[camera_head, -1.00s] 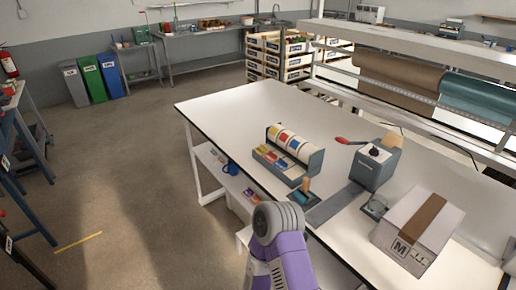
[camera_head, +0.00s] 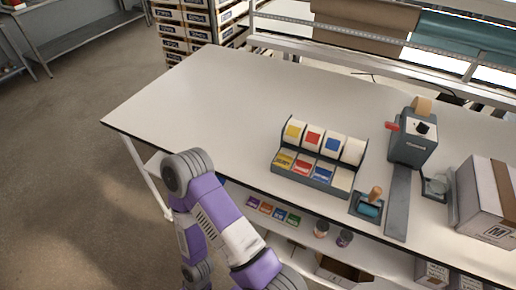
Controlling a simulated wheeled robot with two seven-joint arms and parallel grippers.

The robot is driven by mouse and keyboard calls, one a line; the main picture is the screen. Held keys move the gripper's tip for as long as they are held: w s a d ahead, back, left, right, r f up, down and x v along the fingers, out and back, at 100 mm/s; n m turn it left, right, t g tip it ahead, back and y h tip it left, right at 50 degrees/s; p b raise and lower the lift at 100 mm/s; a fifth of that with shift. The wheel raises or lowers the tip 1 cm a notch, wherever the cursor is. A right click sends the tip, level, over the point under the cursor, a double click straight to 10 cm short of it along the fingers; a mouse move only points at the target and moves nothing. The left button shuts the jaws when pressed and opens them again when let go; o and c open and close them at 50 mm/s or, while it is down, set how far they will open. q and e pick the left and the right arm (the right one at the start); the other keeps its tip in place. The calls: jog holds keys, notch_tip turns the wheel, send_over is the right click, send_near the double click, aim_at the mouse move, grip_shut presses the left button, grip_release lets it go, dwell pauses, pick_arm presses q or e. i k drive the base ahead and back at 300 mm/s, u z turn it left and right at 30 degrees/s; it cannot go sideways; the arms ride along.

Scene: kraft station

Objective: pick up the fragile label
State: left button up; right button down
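A grey label dispenser (camera_head: 359,170) stands near the front edge of the white table (camera_head: 200,98). It holds rolls with yellow, red and blue labels and one plain-looking white roll. In front of the rolls lie a yellow label (camera_head: 284,160), a red label (camera_head: 302,167) and a blue label (camera_head: 322,173), with a pale one at the right end. Their print is too small to read, so I cannot tell which says fragile. A purple and grey arm of mine rises at the lower left, in front of the table edge. Neither gripper shows.
Right of the dispenser are a roller with a wooden handle (camera_head: 371,199), a grey machine with a red lever (camera_head: 410,146), a small glass-like dish (camera_head: 436,186) and a taped carton (camera_head: 484,203). Small coloured packs (camera_head: 266,207) lie on the lower shelf. The table's left part is clear.

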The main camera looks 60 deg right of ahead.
aim_at(301, 167)
jog(key=i, duration=0.45)
jog(key=z, duration=2.9)
